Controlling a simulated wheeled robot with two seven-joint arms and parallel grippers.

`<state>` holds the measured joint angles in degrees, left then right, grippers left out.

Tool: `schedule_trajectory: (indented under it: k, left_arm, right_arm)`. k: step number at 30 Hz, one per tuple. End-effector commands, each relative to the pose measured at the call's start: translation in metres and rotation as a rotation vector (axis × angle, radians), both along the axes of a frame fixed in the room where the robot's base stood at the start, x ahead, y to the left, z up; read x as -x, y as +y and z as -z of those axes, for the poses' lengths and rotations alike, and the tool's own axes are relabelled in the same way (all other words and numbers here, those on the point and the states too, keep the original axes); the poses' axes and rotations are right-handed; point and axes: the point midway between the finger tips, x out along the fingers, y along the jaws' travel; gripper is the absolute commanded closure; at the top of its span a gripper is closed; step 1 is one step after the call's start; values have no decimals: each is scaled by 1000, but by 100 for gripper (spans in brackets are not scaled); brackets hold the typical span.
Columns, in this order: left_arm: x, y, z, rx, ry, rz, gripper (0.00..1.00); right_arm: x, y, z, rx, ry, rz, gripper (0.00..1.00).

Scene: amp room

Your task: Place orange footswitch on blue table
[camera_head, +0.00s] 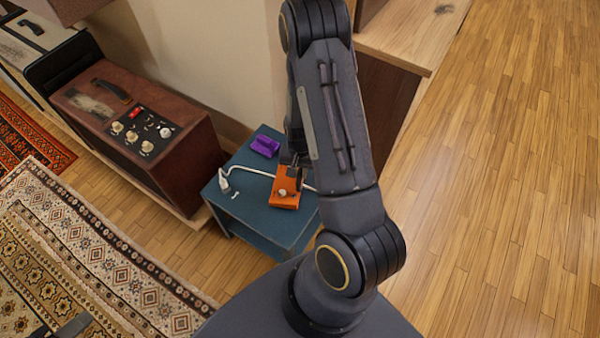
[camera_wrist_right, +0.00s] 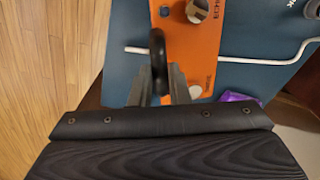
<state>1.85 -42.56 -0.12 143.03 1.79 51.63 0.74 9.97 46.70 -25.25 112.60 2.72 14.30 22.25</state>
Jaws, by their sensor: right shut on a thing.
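The orange footswitch (camera_head: 285,192) is a small flat box with a pale round knob. It is over the top of the small blue table (camera_head: 235,204); I cannot tell whether it rests on it or is just above. My right gripper (camera_head: 293,163) is shut on the footswitch at its far end. In the right wrist view the gripper fingers (camera_wrist_right: 168,85) close at the orange footswitch (camera_wrist_right: 186,45), with the blue table (camera_wrist_right: 255,78) beneath. A dark grey piece at the lower left of the head view may be my left gripper; its jaws cannot be made out.
A purple box (camera_head: 265,146) and a white cable with a plug (camera_head: 225,182) are on the blue table. A brown amplifier (camera_head: 140,125) stands left of it. A wooden shelf (camera_head: 412,35) is at the upper right. Wood floor at right is clear.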

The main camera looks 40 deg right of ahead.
Motion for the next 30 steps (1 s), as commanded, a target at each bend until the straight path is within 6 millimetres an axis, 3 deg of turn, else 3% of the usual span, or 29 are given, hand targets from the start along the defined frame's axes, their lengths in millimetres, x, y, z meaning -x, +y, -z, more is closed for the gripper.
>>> schedule_trajectory:
  k: [2,11,12,17,25,30]
  left_arm:
    - [0,0,3,0,0,0,55]
    - [0,0,4,0,0,0,55]
    - [0,0,4,0,0,0,55]
    - [0,0,4,0,0,0,55]
    - [0,0,3,0,0,0,55]
    - [0,0,-2,0,0,0,55]
  right_arm:
    - [-1,-1,10,1,-2,1,100]
    - [-1,0,11,2,-4,1,100]
    - [-1,0,12,1,-2,1,83]
    - [-1,0,11,1,-2,1,62]
    - [-1,0,10,2,-3,1,62]
    - [-2,0,-5,2,-5,-1,62]
